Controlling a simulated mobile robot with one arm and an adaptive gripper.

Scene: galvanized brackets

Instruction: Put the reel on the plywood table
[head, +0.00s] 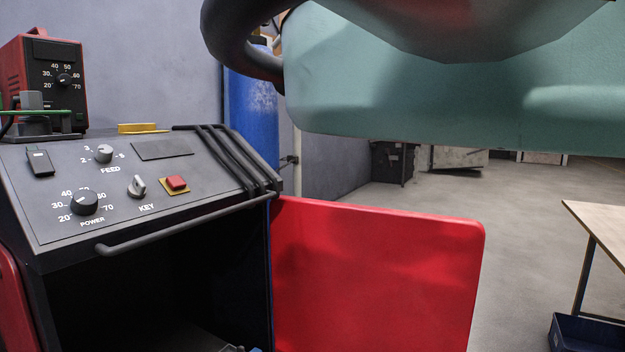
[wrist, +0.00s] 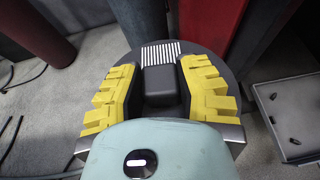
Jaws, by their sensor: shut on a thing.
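In the wrist view, my gripper (wrist: 160,88) has its two yellow stepped fingers closed on the dark hub of a round black thing, which I take to be the reel (wrist: 232,88). Its disc shows beyond and around the fingers, with a white striped patch at the far side. The fingers and the pale teal gripper body hide the rest of it. The plywood table (head: 602,222) stands at the right edge of the head view, only partly in frame; the part of its top that shows is bare. My gripper is outside the head view.
A black machine with a knob panel (head: 110,180) stands at left, its red door (head: 375,275) swung open. A red power unit (head: 52,75) stands behind the panel. A blue bin (head: 585,335) sits by the table. The wrist view shows a grey tray (wrist: 258,92) at right. Open floor lies between door and table.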

